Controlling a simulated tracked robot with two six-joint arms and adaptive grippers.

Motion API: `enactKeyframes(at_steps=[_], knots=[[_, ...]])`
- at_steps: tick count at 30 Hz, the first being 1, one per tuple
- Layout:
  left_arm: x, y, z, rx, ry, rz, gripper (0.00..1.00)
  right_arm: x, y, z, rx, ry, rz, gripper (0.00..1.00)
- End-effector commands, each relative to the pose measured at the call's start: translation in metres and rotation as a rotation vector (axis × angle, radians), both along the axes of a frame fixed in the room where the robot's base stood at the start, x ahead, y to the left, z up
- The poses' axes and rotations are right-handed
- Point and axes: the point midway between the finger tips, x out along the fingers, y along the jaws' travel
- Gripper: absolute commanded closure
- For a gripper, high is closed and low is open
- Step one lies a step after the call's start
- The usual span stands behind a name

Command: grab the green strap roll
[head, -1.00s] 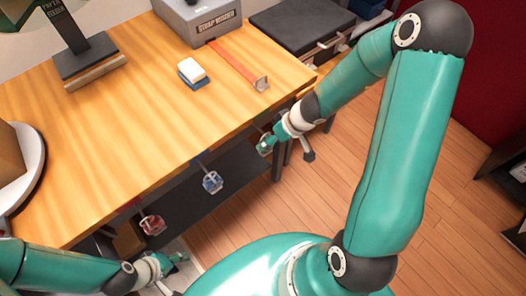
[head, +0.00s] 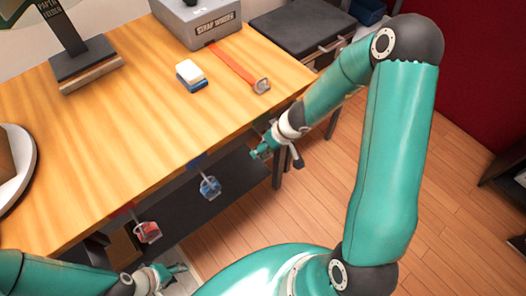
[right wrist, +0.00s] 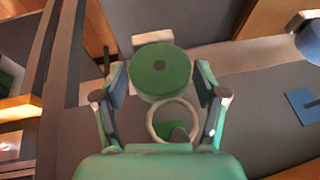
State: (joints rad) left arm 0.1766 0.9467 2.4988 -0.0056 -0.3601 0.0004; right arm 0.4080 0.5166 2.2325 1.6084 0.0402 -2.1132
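The green strap roll (right wrist: 158,72) is a round green disc with a small dark centre, in the right wrist view. My right gripper (right wrist: 161,84) is open, with its fingers on either side of the roll; contact cannot be told. In the head view my right gripper (head: 262,151) is small and below the table's right front edge, and the green roll cannot be made out there. My left gripper (head: 178,275) is open and empty at the bottom of the head view, away from the roll.
The wooden table (head: 110,130) stands over a dark lower shelf (head: 238,185). A blue-marked holder (head: 210,187) and a red-marked holder (head: 148,232) hang at its front. A strap winder (head: 200,22) with an orange strap (head: 232,65) and a white-and-blue block (head: 191,74) are on top.

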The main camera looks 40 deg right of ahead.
Motion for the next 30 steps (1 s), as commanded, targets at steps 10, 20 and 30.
enactKeyframes(at_steps=[10,20,30], knots=[[0.000,0.000,0.000,0.000,0.000,0.000,0.60,0.000,0.001,0.000,0.001,0.000,0.000,0.81],[0.000,0.000,0.002,0.000,0.000,0.000,0.60,0.000,0.001,0.003,0.001,0.000,0.000,0.82],[0.000,0.000,0.014,0.000,0.000,0.000,0.60,0.001,0.002,0.015,0.001,-0.001,0.003,0.82]])
